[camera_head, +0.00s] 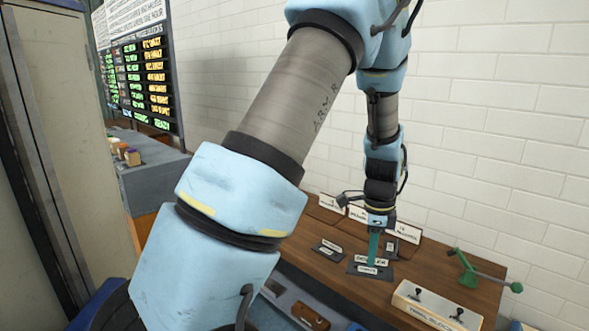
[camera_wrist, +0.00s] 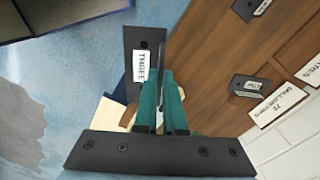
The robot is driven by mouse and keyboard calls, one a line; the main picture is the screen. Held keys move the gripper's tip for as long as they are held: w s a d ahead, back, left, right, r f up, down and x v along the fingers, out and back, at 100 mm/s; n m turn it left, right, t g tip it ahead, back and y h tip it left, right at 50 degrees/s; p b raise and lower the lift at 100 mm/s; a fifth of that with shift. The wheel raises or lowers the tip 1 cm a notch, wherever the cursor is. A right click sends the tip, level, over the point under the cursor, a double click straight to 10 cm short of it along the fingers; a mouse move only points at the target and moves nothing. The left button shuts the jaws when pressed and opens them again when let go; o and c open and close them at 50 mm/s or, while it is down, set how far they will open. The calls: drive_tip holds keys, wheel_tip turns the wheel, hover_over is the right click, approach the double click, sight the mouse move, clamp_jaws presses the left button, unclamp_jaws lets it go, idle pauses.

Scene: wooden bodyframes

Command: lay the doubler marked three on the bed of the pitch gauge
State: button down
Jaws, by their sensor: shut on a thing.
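The dark flat plate with a white label reading THREE (camera_wrist: 132,90) shows close up at my fingertips in the wrist view. My gripper (camera_wrist: 162,78) has teal fingers shut on it near one edge. In the head view my gripper (camera_head: 373,260) points straight down over the wooden bench, and a dark labelled plate (camera_head: 352,270) shows at its fingertips. I cannot tell from the head view whether that plate touches the bench. I cannot tell for certain which thing is the pitch gauge; a green fixture with an arm (camera_head: 468,272) stands at the bench's right.
Other dark labelled plates lie on the wooden bench (camera_wrist: 200,75), one at the left (camera_head: 327,250) and one behind the gripper. White signs (camera_head: 403,232) stand along the back by the brick wall. A cream box with dark knobs (camera_head: 436,305) sits at the front right.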

drive_tip(key=w+a+f+n, duration=0.1)
drive_tip(key=a+f+n, duration=0.3)
drive_tip(key=a+n, duration=0.3)
drive_tip(key=w+a+f+n, duration=0.1)
drive_tip(key=a+f+n, duration=0.3)
drive_tip(key=a+n, duration=0.3)
drive_tip(key=w+a+f+n, duration=0.1)
drive_tip(key=a+f+n, duration=0.4)
drive_tip(key=a, duration=0.9)
drive_tip(key=shift+a+n, duration=0.35)
drive_tip(key=shift+n, duration=0.85)
